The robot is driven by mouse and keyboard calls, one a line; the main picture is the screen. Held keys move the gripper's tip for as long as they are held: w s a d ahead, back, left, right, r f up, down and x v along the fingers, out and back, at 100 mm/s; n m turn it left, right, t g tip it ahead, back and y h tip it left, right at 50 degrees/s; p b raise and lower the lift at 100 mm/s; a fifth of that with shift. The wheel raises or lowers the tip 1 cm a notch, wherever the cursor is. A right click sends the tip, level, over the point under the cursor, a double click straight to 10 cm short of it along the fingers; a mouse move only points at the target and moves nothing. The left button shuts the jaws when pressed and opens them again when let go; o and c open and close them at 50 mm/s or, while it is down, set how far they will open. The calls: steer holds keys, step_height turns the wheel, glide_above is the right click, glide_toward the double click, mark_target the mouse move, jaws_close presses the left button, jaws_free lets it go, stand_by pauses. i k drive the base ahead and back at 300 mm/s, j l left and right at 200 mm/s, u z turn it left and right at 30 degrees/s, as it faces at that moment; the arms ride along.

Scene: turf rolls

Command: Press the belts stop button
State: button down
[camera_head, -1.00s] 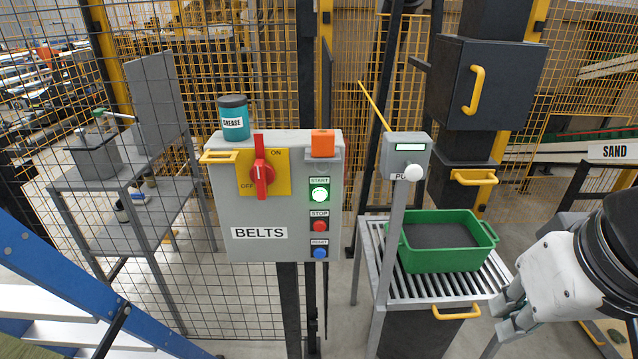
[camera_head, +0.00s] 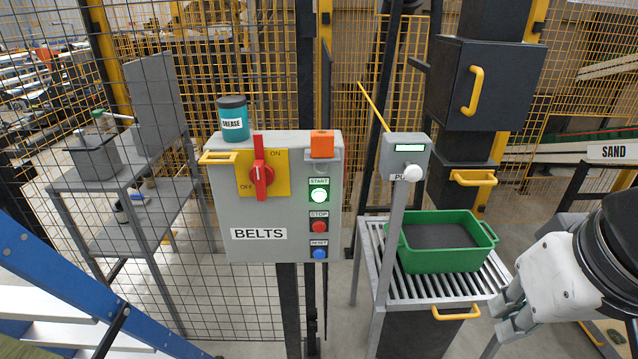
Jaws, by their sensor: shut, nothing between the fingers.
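The grey BELTS box (camera_head: 225,210) stands upright left of centre on a dark post. My gripper (camera_head: 508,325) is at the lower right, shut and empty, well to the right of and below the STOP button.
A grey post with a white knob (camera_head: 412,173) stands between my gripper and the box. Behind it a green crate (camera_head: 486,232) sits on a roller table (camera_head: 372,245). A grease tin (camera_head: 233,119) and an orange block (camera_head: 322,144) are on the box. A blue ladder (camera_head: 60,275) is lower left.

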mark_target(319, 226)
steer(key=k+l+u, duration=0.1)
steer(key=u, duration=0.3)
steer(key=k+l+u, duration=0.15)
steer(key=u, duration=0.25)
steer(key=k+l+u, duration=0.15)
steer(key=u, duration=0.25)
